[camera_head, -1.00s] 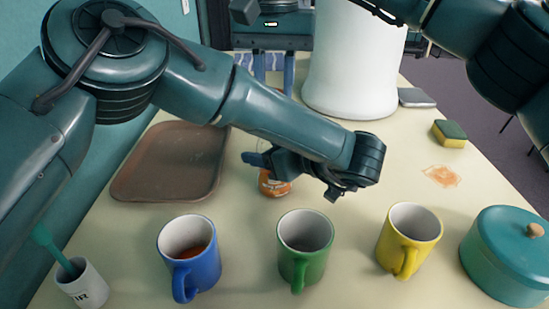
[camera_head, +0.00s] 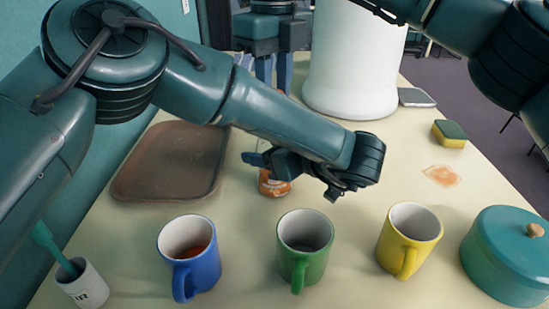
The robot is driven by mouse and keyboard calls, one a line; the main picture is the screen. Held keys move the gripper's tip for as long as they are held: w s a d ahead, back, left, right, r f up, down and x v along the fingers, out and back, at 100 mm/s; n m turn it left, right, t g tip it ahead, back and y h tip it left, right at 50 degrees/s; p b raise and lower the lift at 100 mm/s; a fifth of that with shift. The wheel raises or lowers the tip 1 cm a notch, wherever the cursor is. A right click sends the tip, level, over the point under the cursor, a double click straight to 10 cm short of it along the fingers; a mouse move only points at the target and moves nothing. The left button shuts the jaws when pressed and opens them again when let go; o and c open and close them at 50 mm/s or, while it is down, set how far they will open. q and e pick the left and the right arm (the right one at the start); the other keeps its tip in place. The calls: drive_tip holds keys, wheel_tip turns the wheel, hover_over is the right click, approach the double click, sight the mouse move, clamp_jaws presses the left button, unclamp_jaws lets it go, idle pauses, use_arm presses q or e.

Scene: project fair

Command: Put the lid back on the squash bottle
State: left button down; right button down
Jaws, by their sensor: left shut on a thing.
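The squash bottle (camera_head: 274,188) stands on the table behind the green mug, and its orange lower part shows. One dark fingertip sticks out on the bottle's left. The bottle's mouth is hidden and I cannot make out the lid. My right arm comes in at the top right, and its gripper is not in view.
Blue (camera_head: 190,262), green (camera_head: 304,245) and yellow (camera_head: 408,240) mugs stand in front. A brown tray (camera_head: 135,180) lies left, a white cup (camera_head: 84,288) front left. A teal pot (camera_head: 508,255), sponge (camera_head: 449,134), orange spill (camera_head: 441,176) and white cylinder (camera_head: 350,70) are right and behind.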

drive_tip(key=m, duration=0.6)
drive_tip(key=shift+m, duration=0.4)
drive_tip(key=m, duration=0.7)
drive_tip(key=c, duration=1.1)
unclamp_jaws()
drive_tip(key=shift+r, duration=2.25)
drive_tip(key=shift+c, duration=0.5)
